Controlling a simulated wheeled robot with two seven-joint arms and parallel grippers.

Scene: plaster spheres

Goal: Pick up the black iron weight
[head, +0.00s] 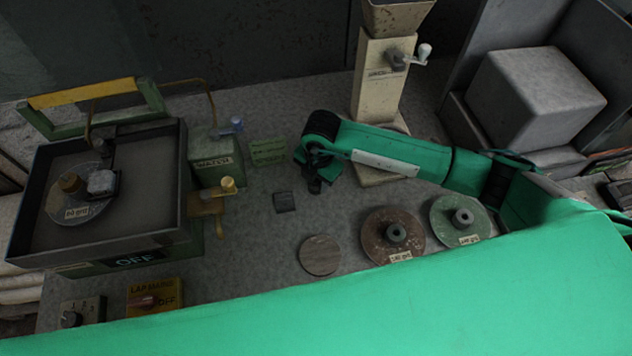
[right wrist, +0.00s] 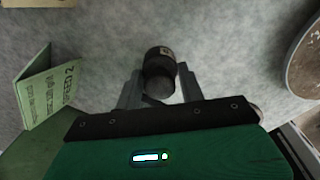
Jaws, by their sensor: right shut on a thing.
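The black iron weight (right wrist: 160,62) is a dark, short cylinder between the two grey fingers of my right gripper (right wrist: 160,88) in the right wrist view. In the head view my right gripper (head: 315,184) points down over the middle of the bench, and its wrist covers most of the weight. The right gripper is shut on the weight. I cannot tell whether the weight touches the bench or hangs just above it. My left gripper is in neither view.
A small dark block (head: 284,201) lies left of the gripper. A green card (head: 268,151) stands behind it. A round plate (head: 320,255), a brown disc (head: 393,236) and a green disc (head: 461,220) lie in front. A lapping machine (head: 190,225) stands left, a cream column (head: 382,80) behind.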

